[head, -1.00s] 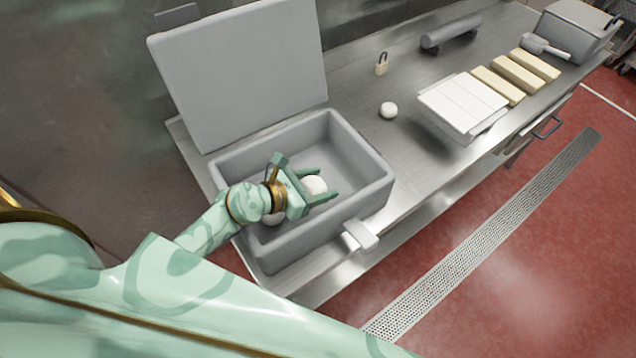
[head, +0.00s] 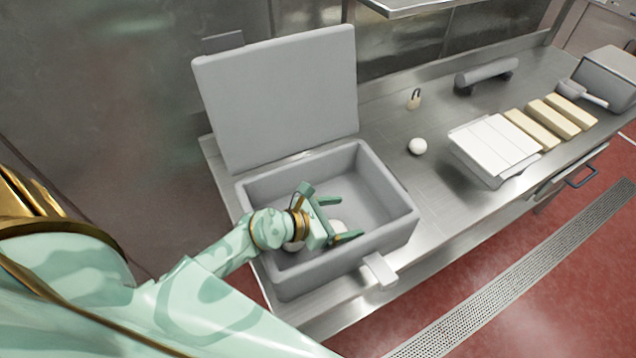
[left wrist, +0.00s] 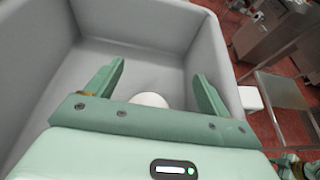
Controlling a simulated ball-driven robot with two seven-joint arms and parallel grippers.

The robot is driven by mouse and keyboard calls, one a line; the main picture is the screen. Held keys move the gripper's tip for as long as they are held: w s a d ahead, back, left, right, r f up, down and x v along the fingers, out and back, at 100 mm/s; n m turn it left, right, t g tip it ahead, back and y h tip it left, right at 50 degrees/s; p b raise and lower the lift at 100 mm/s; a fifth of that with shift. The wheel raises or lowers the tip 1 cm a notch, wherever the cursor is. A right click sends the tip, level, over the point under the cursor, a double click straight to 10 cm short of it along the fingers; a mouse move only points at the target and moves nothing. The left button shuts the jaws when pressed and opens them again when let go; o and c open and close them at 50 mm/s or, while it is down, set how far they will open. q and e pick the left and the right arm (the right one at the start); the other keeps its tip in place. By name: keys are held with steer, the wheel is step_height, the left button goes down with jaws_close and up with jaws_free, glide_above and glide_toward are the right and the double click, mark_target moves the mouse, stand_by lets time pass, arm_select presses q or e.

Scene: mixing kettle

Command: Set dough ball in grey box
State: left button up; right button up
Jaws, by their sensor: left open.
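The grey box (head: 400,222) stands open on the steel counter, its lid (head: 275,95) raised at the back. My left gripper (head: 350,223) is inside the box's opening, its two fingers apart with nothing held. A white dough ball (head: 338,226) is in the box below the fingers, partly hidden by the gripper. It also shows in the left wrist view (left wrist: 148,100), behind the gripper's palm edge. A third dough ball (head: 417,146) lies on the counter right of the box.
On the counter are a padlock (head: 414,99), a grey roller-like object (head: 487,75), a white-topped tray (head: 495,142), several yellowish blocks (head: 548,119), a scoop (head: 580,93) and a grey bin (head: 612,75). The box's latch (head: 380,270) sticks out in front.

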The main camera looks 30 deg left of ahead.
arm_select(q)
steer(key=v, duration=1.2)
